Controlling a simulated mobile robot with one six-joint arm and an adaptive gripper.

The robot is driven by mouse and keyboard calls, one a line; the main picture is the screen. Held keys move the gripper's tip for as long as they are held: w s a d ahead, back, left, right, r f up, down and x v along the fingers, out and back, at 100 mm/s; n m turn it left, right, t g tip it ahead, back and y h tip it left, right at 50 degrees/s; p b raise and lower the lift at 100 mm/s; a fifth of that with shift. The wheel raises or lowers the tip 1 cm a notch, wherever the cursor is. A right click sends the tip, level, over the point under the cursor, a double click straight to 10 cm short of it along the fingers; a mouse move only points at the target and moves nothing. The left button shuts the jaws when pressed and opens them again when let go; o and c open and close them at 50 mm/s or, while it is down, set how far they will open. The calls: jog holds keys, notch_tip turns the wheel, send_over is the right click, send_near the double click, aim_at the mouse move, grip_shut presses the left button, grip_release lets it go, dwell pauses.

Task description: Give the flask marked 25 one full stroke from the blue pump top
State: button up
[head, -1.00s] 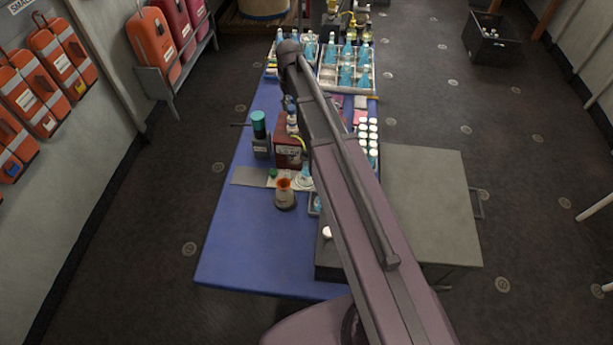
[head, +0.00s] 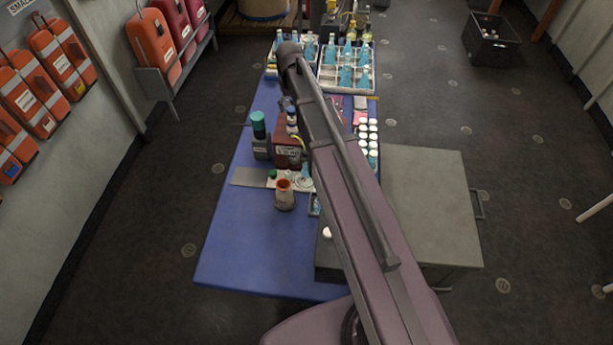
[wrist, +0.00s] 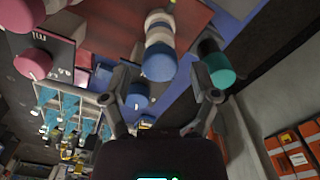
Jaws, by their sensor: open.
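In the wrist view my gripper (wrist: 162,85) is open, with its two fingers apart. A blue pump top (wrist: 158,62) on a white collar shows in front of the gap between the fingers. A second blue cap (wrist: 138,98) shows beside the left finger. I cannot tell whether a finger touches either one. In the head view a blue top (head: 291,111) stands behind the dark red box, and my arm hides the gripper. A small flask with blue liquid (head: 306,171) stands beside the red box. I cannot read a 25 on any flask.
A teal-capped bottle (head: 258,125) stands left of the red box (head: 289,153); its teal cap (wrist: 218,72) is close to the right finger. An orange-rimmed pot (head: 285,195), white-capped vials (head: 368,140) and a flask crate (head: 346,90) share the blue table (head: 240,245). The table's front left is clear.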

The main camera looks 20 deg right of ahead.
jog(key=shift+r, duration=0.1)
jog(key=shift+r+p, duration=3.45)
jog(key=shift+p, duration=0.05)
jog(key=shift+c, duration=0.2)
